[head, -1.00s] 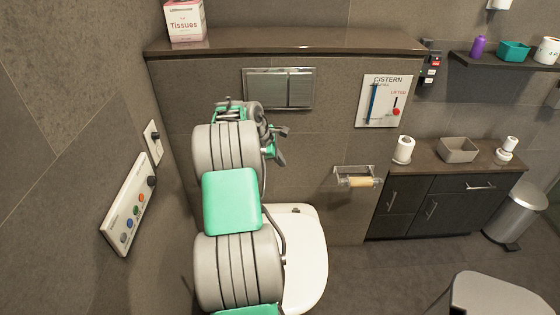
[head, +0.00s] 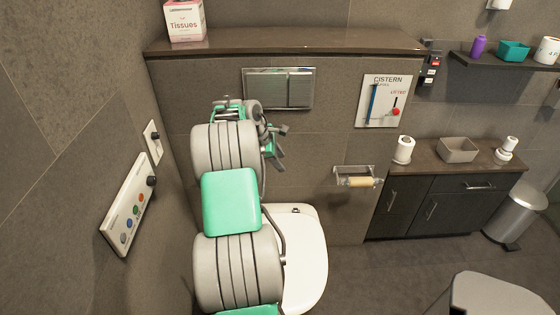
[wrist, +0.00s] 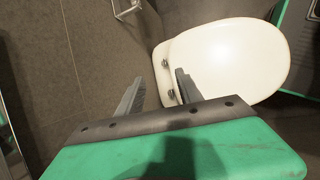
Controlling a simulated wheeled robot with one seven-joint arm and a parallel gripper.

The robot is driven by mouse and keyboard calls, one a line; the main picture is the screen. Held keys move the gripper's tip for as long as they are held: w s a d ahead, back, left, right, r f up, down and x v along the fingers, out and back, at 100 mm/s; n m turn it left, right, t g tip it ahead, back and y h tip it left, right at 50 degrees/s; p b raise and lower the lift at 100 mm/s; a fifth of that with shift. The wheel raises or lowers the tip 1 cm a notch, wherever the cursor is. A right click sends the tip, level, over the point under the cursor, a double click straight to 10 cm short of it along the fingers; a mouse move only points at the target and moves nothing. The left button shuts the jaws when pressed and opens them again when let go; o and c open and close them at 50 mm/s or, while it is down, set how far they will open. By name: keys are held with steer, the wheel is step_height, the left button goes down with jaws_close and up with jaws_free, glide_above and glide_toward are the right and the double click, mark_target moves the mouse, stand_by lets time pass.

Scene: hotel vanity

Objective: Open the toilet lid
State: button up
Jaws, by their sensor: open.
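The toilet's white lid (head: 307,248) lies flat and closed below my arm in the head view; my arm hides its left part. It also shows in the wrist view as a white oval (wrist: 232,62), with dark hinges (wrist: 168,76) at its left end. My gripper (head: 278,150) is above the hinge end of the lid, near the back wall, and looks apart from it. In the wrist view my gripper (wrist: 159,80) has its two fingers spread with nothing between them. One fingertip overlaps the hinge area in the picture.
A flush plate (head: 278,88) is on the wall behind my gripper, under a brown ledge (head: 300,40). A toilet roll holder (head: 357,178) sticks out at the right. A button panel (head: 128,206) is on the left wall. Floor between toilet and dark cabinet (head: 430,205) is clear.

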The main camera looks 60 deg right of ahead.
steer(key=v, duration=0.7)
steer(key=shift+r, duration=0.1)
steer(key=shift+c, duration=0.2)
